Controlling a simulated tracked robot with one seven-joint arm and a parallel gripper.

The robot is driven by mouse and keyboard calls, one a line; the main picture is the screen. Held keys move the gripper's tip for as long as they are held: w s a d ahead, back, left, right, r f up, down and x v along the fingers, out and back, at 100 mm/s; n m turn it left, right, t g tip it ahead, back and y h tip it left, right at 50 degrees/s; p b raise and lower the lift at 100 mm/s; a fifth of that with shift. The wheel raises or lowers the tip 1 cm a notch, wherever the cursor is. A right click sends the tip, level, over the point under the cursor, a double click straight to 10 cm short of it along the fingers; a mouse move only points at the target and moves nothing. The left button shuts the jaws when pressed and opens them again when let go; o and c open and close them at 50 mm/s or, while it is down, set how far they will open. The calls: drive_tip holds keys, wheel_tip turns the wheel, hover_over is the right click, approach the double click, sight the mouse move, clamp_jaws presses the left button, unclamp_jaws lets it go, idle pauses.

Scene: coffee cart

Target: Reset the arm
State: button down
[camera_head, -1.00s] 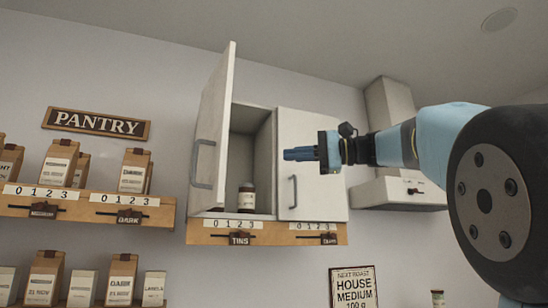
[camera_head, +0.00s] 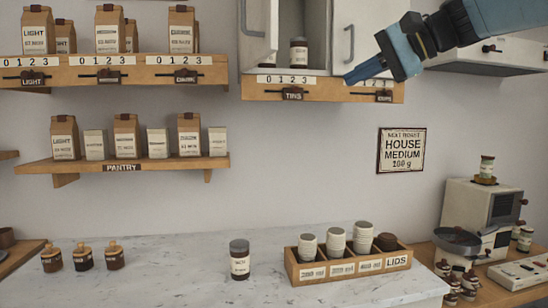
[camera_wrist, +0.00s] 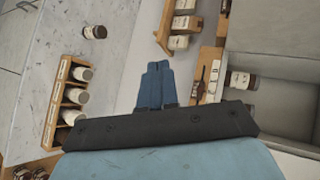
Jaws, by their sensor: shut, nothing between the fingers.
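My gripper (camera_head: 350,81) is at the upper right in the head view, in front of the wall cabinet's lower edge and the shelf strip below it. Its blue fingers point left and down. In the wrist view my gripper (camera_wrist: 155,66) shows its fingers together with nothing between them. My light-blue arm reaches in from the upper right.
The open cabinet (camera_head: 341,34) holds a dark-lidded tin (camera_head: 299,53). Below stand a loose jar (camera_head: 239,261) and a wooden cup rack (camera_head: 345,277) on the marble counter (camera_head: 180,270). A grinder (camera_head: 476,215) stands at right. Pantry shelves (camera_head: 110,167) hold bags at left.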

drive_tip(key=s+d+f+n+h, duration=0.2)
drive_tip(key=s+f+h, duration=0.1)
drive_tip(key=f, duration=0.8)
drive_tip(key=s+d+f+n+g+h, duration=0.1)
drive_tip(key=s+f+h, duration=0.3)
drive_tip(key=f, duration=0.7)
drive_tip(key=s+d+f+n+h, duration=0.3)
drive_tip(key=s+f, duration=0.4)
drive_tip(key=f, duration=0.4)
drive_tip(key=shift+d+f+h, duration=0.2)
drive_tip(key=shift+d+h, duration=0.15)
drive_tip(key=shift+h, duration=0.15)
drive_tip(key=shift+s, duration=0.15)
